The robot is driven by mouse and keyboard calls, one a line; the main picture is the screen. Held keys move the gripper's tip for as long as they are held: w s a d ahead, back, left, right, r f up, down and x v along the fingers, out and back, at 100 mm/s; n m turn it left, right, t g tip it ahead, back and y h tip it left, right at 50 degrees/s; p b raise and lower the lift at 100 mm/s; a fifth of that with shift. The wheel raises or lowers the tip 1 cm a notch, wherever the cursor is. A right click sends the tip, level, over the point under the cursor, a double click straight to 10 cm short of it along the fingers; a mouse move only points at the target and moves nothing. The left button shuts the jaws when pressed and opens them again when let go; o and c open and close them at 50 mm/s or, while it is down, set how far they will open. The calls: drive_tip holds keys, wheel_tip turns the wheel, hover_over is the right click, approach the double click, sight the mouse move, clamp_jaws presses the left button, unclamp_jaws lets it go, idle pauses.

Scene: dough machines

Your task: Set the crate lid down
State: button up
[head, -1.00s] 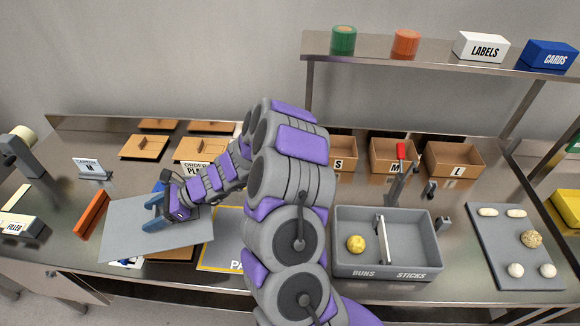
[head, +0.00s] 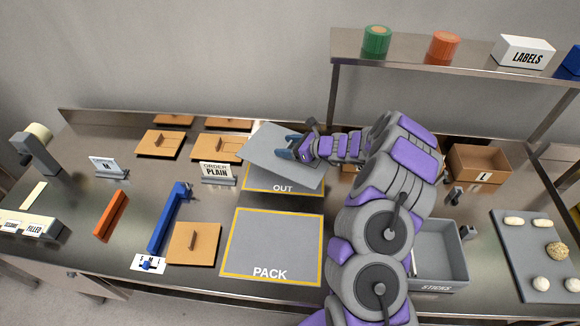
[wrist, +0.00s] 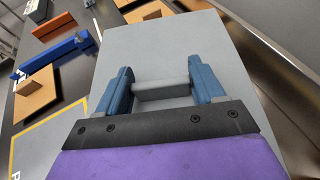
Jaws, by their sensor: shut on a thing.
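The crate lid (head: 270,146) is a flat grey panel with a bar handle. In the head view it is tilted and covers the upper part of the yellow-edged OUT mat (head: 284,187). My gripper (head: 285,154) is at its handle. In the wrist view the two blue fingers (wrist: 168,84) are shut on the grey handle (wrist: 161,89), and the lid (wrist: 154,46) spreads out beyond them. I cannot tell whether the lid touches anything below it.
The yellow-edged PACK mat (head: 272,243) is bare, in front of OUT. An ORDER PLAIN sign (head: 217,173) stands left of the lid. A wooden lid (head: 193,244) and a blue tool (head: 168,220) lie left of PACK. My arm partly covers the grey crate (head: 441,252) at right.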

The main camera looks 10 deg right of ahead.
drive_tip(key=shift+w+f, duration=0.2)
drive_tip(key=shift+w, duration=0.65)
drive_tip(key=shift+w+a+f, duration=0.1)
drive_tip(key=shift+a+f, duration=0.05)
drive_tip(key=shift+f, duration=0.2)
drive_tip(key=f, duration=0.4)
drive_tip(key=shift+a+f+b, duration=0.2)
drive_tip(key=shift+a+b, duration=0.1)
drive_tip(key=shift+b, duration=0.05)
drive_tip(key=f, duration=0.5)
drive_tip(key=shift+d+b, duration=0.2)
drive_tip(key=shift+b, duration=0.2)
drive_tip(key=shift+r, duration=0.15)
drive_tip(key=o, duration=1.2)
